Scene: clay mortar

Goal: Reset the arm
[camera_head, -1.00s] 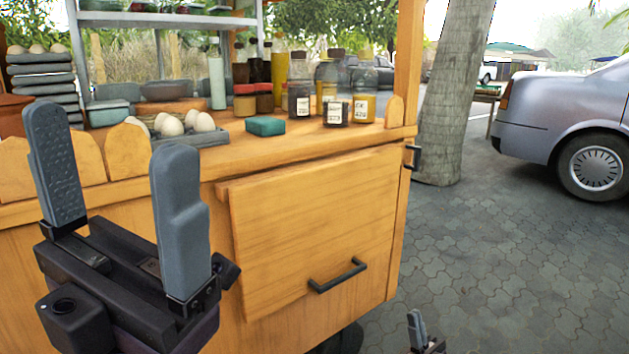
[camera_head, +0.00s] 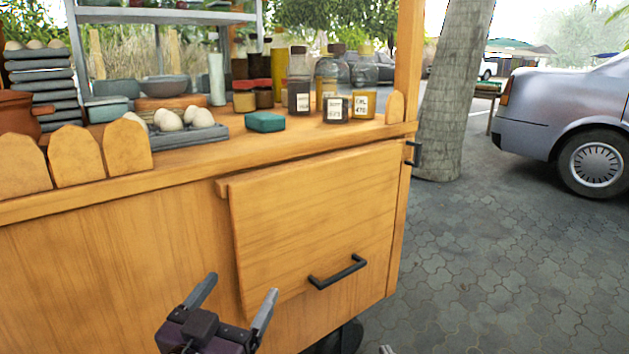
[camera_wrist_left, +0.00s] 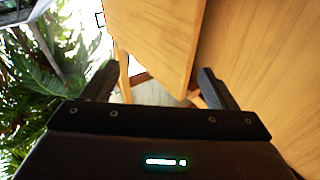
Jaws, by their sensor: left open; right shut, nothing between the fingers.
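My left gripper (camera_head: 242,285) is low in front of the wooden cart, left of the black door handle. Its two grey fingers are spread and nothing is between them. In the left wrist view its fingers (camera_wrist_left: 156,82) are wide apart, with the wooden panel (camera_wrist_left: 160,40) beyond them. Of my right gripper (camera_head: 385,349) only a small tip shows at the bottom edge of the head view; the rest is out of frame.
The cart's front panel (camera_head: 315,225) has a black handle (camera_head: 338,272) and stands slightly proud of the cart. Eggs (camera_head: 172,121), a teal block (camera_head: 265,122) and bottles (camera_head: 299,80) stand on the counter. Open pavement (camera_head: 500,270) lies to the right.

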